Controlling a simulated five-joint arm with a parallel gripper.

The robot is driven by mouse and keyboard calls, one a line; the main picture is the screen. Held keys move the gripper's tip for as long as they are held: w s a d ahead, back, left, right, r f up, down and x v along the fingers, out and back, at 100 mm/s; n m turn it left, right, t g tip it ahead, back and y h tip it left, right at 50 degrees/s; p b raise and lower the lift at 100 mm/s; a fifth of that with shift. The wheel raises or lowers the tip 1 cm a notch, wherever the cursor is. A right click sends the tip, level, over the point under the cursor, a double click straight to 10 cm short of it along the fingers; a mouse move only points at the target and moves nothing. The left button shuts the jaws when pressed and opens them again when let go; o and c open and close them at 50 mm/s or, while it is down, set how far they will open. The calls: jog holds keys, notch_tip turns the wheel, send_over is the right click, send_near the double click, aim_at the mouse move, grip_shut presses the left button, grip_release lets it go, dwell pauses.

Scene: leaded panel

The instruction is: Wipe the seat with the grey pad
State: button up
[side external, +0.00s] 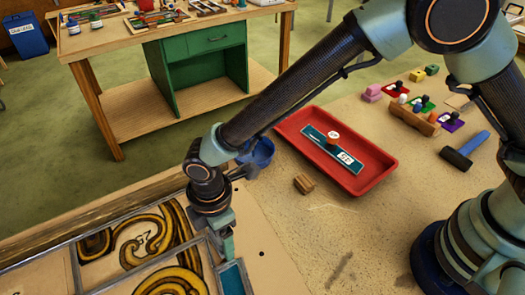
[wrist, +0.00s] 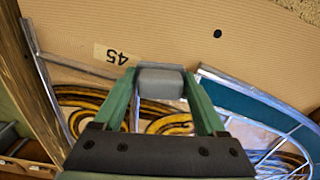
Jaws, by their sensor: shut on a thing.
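My gripper (wrist: 160,92) is shut on the grey pad (wrist: 160,82), a small block held between its two green fingertips. In the side external view my gripper (side external: 225,240) is low over the leaded panel (side external: 195,243), beside a teal glass piece (side external: 232,278); the pad cannot be made out there. The panel has grey lead strips and yellow-and-black swirls. A tag marked 45 (wrist: 118,56) lies on the tan board just left of the pad in the wrist view. Which part is the seat, and whether the pad touches it, I cannot tell.
A red tray (side external: 292,122) holds a teal strip with an orange-topped knob. A blue cup (side external: 259,153) is partly behind my arm. A small wooden block (side external: 303,184), a mallet (side external: 466,151) and several coloured pieces stand on the table. The table before the tray is mostly clear.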

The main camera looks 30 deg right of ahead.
jog(key=shift+s+f, duration=0.25)
jog(key=shift+s, duration=0.45)
jog(key=shift+w+a+r, duration=0.1)
jog(key=shift+r, duration=1.5)
jog(key=shift+w+r, duration=0.1)
jog(key=shift+r, duration=1.45)
jog(key=shift+r, duration=1.5)
jog(key=w+d+r+m, duration=0.3)
jog(key=w+d+m, duration=0.2)
jog(key=d, duration=0.5)
jog(key=d+r+m, duration=0.2)
jog(key=d+m, duration=0.2)
jog(key=d, duration=0.4)
jog(key=d+r+m, duration=0.2)
jog(key=d+m, duration=0.3)
jog(key=d, duration=0.4)
jog(key=s+d+r+m, duration=0.1)
jog(key=d+m, duration=0.3)
jog(key=d, duration=0.4)
jog(key=shift+d+r+m, duration=0.25)
jog(key=shift+r+m, duration=0.05)
jog(key=shift+r, duration=0.15)
